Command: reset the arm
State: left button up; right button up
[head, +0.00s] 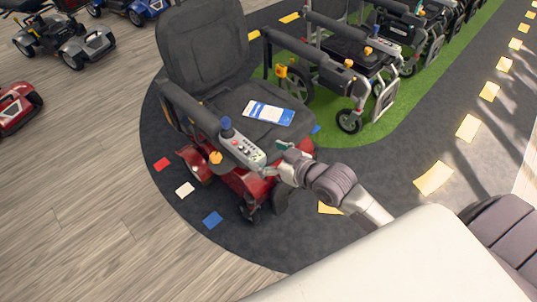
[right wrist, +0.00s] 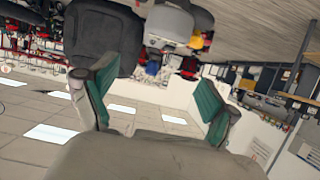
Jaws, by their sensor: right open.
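My right arm reaches in from the lower right in the head view. My right gripper (head: 286,160) is beside the front of the red power chair's armrest control panel (head: 243,150); whether it touches the chair is unclear. In the right wrist view the picture is upside down, and the two green-padded fingers of the right gripper (right wrist: 156,80) stand wide apart with nothing between them. My left gripper is not in view.
The power chair (head: 203,45) has a dark seat with a blue-and-white card (head: 269,113) on it. More wheelchairs (head: 345,75) stand on green turf behind. Scooters (head: 65,42) stand at the upper left. The wooden floor (head: 90,220) at the lower left is clear.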

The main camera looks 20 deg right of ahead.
dwell(0.5)
jog(key=s+d+f+m+g+h+p, duration=0.15)
jog(key=s+f, duration=0.25)
jog(key=f, duration=0.5)
jog(key=s+d+f+g+h+p, duration=0.1)
jog(key=s+d+f+g, duration=0.15)
jog(key=f, duration=0.75)
jog(key=s+d+f+m+g+h+p, duration=0.1)
jog(key=s+d+f+h, duration=0.1)
jog(key=s+f, duration=0.5)
jog(key=s+a+f+g, duration=0.1)
jog(key=s+f+g, duration=0.1)
jog(key=s+f, duration=0.3)
jog(key=s+a+f+g+p, duration=0.1)
jog(key=s+f, duration=0.5)
jog(key=s, duration=0.7)
jog(key=s+a+f+g+p, duration=0.1)
jog(key=s+f+g, duration=0.2)
jog(key=s+f, duration=0.3)
jog(key=s+n, duration=0.1)
jog(key=s, duration=0.2)
jog(key=shift+a+g, duration=0.2)
jog(key=shift+g, duration=0.2)
jog(key=shift+s, duration=0.1)
